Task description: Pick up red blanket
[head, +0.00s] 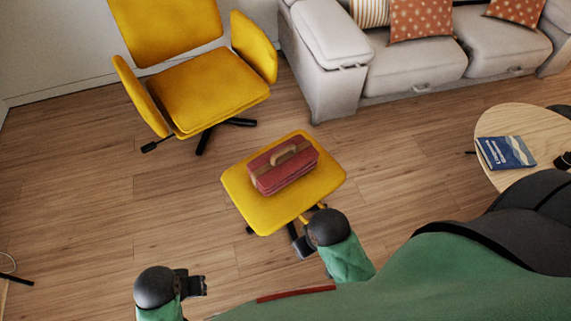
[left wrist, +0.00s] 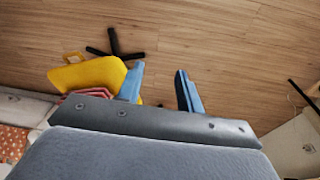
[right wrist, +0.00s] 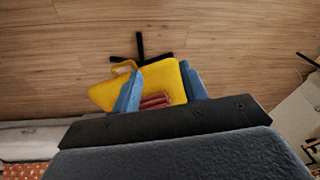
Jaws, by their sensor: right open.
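The folded red blanket (head: 285,172), with a brown strap and tan handle, lies on a yellow footstool (head: 240,198). My right gripper (head: 301,245) is open and empty, near the footstool's front edge and apart from the blanket. The blanket's red folds show between its blue fingers in the right wrist view (right wrist: 153,101). My left gripper (head: 196,284) is over the floor, to the front left of the footstool. In the left wrist view its fingers (left wrist: 160,88) are apart with nothing between them, and the blanket (left wrist: 75,98) is partly hidden behind its housing.
A yellow swivel chair (head: 205,88) stands behind the footstool to the left. A grey sofa (head: 410,70) with cushions is at the back right. A round wooden table (head: 520,124) with a blue book (head: 507,152) is at the right. Wood floor left of the footstool is clear.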

